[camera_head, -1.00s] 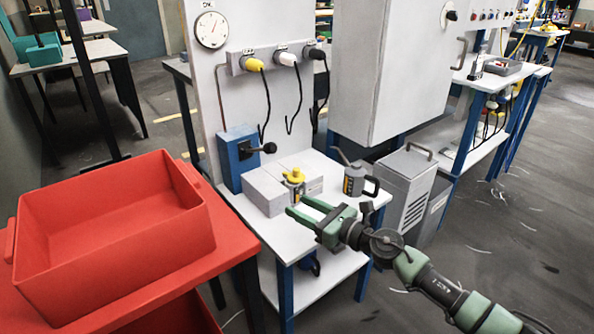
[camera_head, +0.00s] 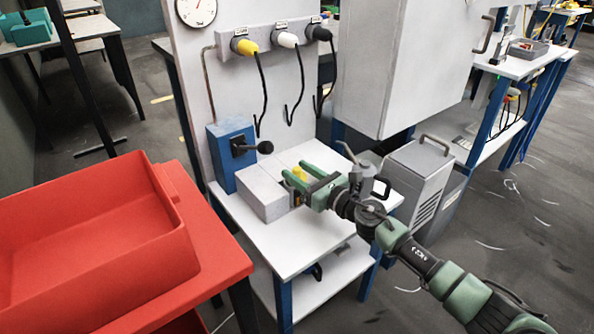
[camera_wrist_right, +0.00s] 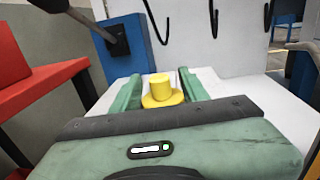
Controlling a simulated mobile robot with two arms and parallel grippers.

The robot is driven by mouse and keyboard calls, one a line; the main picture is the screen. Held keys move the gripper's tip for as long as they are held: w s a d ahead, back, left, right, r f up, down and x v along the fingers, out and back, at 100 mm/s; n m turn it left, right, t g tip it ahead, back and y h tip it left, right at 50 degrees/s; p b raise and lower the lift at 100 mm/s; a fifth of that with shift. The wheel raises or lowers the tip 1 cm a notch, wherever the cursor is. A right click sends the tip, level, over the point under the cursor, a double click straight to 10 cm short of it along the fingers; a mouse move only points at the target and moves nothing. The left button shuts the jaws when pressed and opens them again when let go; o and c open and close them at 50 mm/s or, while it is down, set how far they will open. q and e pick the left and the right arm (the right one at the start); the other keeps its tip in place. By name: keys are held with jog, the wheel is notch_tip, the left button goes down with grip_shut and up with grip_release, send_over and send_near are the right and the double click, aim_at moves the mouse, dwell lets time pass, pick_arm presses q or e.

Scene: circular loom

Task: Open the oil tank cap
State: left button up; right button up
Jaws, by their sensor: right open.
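The yellow oil tank cap (camera_head: 299,173) sits on the grey block-shaped tank (camera_head: 264,191) on the white table, partly hidden behind my right gripper in the head view. The cap also shows in the right wrist view (camera_wrist_right: 161,88) as a round yellow knob on a wider yellow base. My right gripper (camera_head: 297,176) is open, its two green fingers at the cap. In the right wrist view the fingers (camera_wrist_right: 160,86) stand on either side of the cap, with gaps between. My left gripper is not in view.
A blue box with a black lever (camera_head: 229,158) stands behind the tank at left. A grey oil can (camera_head: 363,172) is partly hidden behind my right gripper. A red bin (camera_head: 90,235) is at left. The white table's front (camera_head: 285,255) is clear.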

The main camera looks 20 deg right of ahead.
jog(key=shift+w+a, duration=0.25)
jog(key=shift+w, duration=0.1)
grip_shut()
dwell(1.2)
